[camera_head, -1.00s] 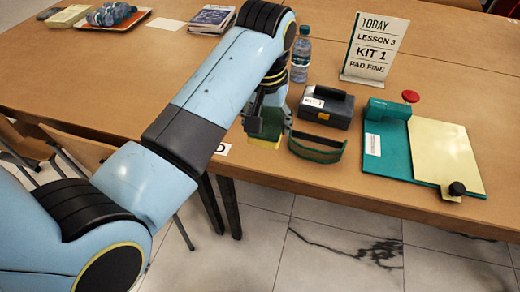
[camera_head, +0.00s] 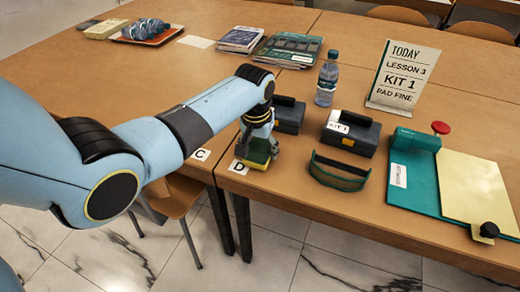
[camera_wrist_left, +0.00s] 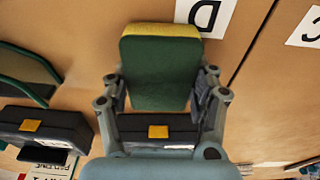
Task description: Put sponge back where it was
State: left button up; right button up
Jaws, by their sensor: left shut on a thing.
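The sponge (camera_head: 257,154), green with a yellow layer, is held in my left gripper (camera_head: 261,143) near the front edge of the table, just behind and right of the card marked D (camera_head: 239,167). In the left wrist view the sponge (camera_wrist_left: 158,72) stands between the two fingers of the gripper (camera_wrist_left: 158,88), which are shut on its sides. The D card (camera_wrist_left: 206,14) lies just beyond the sponge's yellow end there. I cannot tell whether the sponge touches the table. My right gripper is not in view.
A card marked C (camera_head: 201,155) lies to the left. A dark case (camera_head: 289,115) stands close behind the gripper. To the right are safety goggles (camera_head: 339,172), the KIT 1 case (camera_head: 351,133), a bottle (camera_head: 327,80) and a teal board (camera_head: 415,180).

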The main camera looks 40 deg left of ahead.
aim_at(257, 153)
pick_arm(q)
jog(key=shift+f, duration=0.2)
jog(key=o, duration=1.2)
jog(key=shift+r, duration=0.3)
jog(key=r, duration=0.3)
jog(key=s+r+p, duration=0.1)
jog(key=r, duration=0.3)
jog(key=r+p, duration=0.1)
jog(key=r, duration=0.3)
jog(key=shift+s+d+r, duration=0.2)
jog(key=shift+s+r, duration=0.05)
jog(key=shift+s, duration=0.15)
